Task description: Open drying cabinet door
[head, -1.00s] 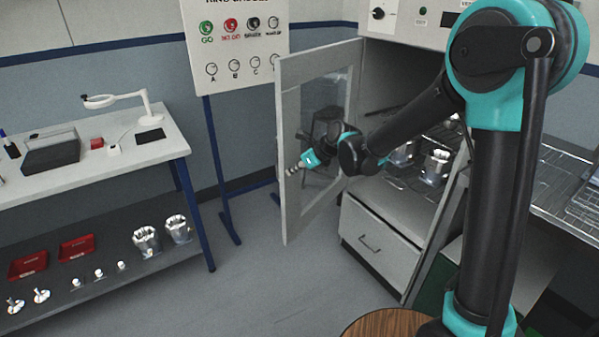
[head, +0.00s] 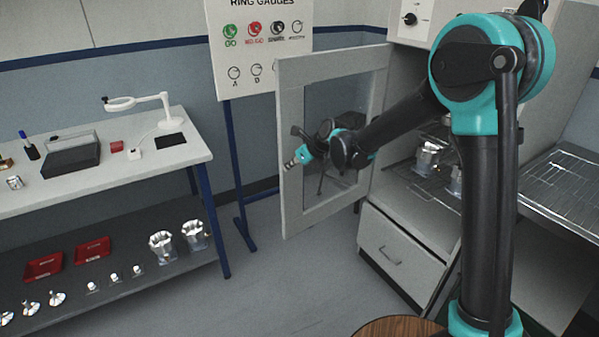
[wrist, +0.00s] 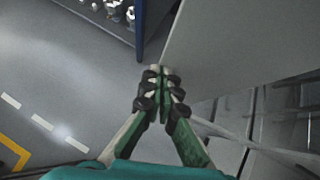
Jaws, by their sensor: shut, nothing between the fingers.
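The drying cabinet door (head: 291,190), a pale frame with a glass pane, stands swung wide open from the cabinet (head: 412,210) in the head view. My gripper (head: 290,165) is by the door's free edge, on the inner side, with its arm reaching across the opening. In the wrist view my gripper (wrist: 158,72) has its fingertips together and empty, close to the edge of the pale door panel (wrist: 235,45). I cannot tell whether the fingers touch the door. The door's handle is hidden. Inside the cabinet, metal housings (head: 428,158) stand on a wire rack.
A drawer (head: 392,248) below the opening is shut. A workbench (head: 130,172) with a magnifier lamp and a lower shelf of housings stands at the left. A ring gauge board (head: 262,50) stands behind the door. Grey floor (head: 285,285) is clear.

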